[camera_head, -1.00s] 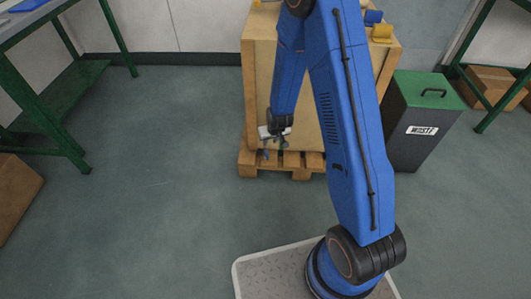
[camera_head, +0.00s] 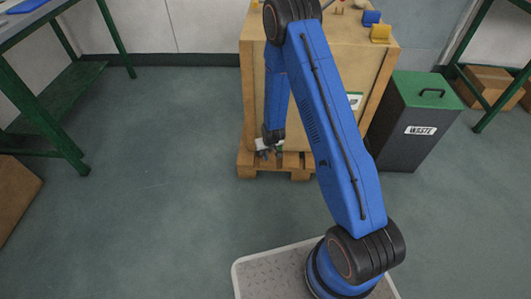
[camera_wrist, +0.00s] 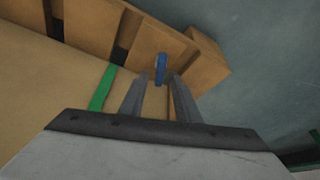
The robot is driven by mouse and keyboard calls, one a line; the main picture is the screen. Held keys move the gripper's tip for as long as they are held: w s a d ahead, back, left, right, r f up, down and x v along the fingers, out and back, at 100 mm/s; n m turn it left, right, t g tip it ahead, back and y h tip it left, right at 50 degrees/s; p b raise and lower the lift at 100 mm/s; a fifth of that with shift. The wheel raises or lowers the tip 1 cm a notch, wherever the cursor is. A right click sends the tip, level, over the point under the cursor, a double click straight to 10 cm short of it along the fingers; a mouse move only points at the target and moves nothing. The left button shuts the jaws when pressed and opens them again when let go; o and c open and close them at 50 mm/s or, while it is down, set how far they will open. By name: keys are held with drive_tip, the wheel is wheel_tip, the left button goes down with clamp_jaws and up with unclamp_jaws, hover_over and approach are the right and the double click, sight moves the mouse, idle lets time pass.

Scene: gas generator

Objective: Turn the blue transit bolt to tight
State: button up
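The blue transit bolt (camera_wrist: 160,68) shows in the wrist view as a small upright blue piece against the wooden pallet. It lies in line with the gap between my gripper's two fingertips (camera_wrist: 160,78), at or just past them. The fingers are apart, and I see no contact with the bolt. I cannot tell the bolt's turn position. In the head view my gripper (camera_head: 270,152) is low at the front of the wooden crate (camera_head: 300,130), just above the pallet (camera_head: 247,163). There the bolt is too small to make out clearly.
A green strip (camera_wrist: 103,88) runs along the crate beside the left finger. A grey waste bin (camera_head: 405,140) with a green lid stands right of the crate. Blue (camera_head: 371,17) and yellow (camera_head: 381,34) pieces sit on the crate top.

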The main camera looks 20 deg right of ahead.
drive_tip(key=shift+x, duration=1.3)
clamp_jaws()
